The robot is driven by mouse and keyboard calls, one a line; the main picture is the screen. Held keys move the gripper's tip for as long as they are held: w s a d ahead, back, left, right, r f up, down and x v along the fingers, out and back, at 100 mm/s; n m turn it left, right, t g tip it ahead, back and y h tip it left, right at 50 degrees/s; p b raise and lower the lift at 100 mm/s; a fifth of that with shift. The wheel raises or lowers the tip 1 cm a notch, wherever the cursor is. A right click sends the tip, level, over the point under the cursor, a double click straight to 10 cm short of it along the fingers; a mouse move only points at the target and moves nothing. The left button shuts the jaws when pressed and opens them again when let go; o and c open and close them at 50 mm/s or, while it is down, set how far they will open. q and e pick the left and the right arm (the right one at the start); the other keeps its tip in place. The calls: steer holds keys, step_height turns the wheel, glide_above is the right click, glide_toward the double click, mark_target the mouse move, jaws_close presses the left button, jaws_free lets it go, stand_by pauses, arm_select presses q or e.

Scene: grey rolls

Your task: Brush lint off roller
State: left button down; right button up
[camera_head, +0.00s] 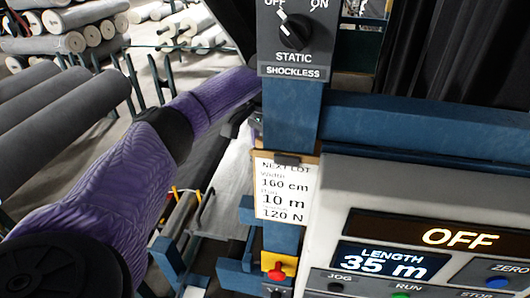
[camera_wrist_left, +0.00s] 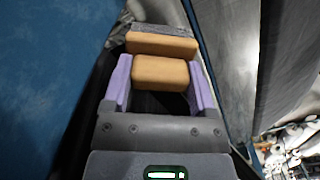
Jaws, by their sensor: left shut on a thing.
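In the left wrist view, my left gripper (camera_wrist_left: 159,72) has its purple fingers shut on the sides of a tan brush block (camera_wrist_left: 162,44). A grey strip, which looks like the brush's working face, runs along its far edge. Whether that strip touches anything is unclear. In the head view my purple left arm reaches in from the left, and its gripper end is hidden behind the blue post (camera_head: 292,130). A long grey surface (camera_wrist_left: 285,60) stands to the right of the brush in the wrist view; I cannot tell if it is the roller. My right gripper is not in view.
In the head view, a control panel (camera_head: 440,190) reading OFF and 35 m fills the lower right. A STATIC switch box (camera_head: 295,45) and a lot card (camera_head: 284,190) are on the post. Grey rolls (camera_head: 60,110) lie at left. A blue surface (camera_wrist_left: 50,70) is close by in the wrist view.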

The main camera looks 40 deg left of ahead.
arm_select(q)
steer(key=r, duration=0.2)
steer(key=shift+s+d+r, duration=0.15)
steer(key=shift+s+r, duration=0.05)
steer(key=shift+r, duration=0.15)
steer(key=shift+w+r, duration=0.1)
steer(key=shift+r, duration=0.8)
steer(key=shift+f, duration=0.1)
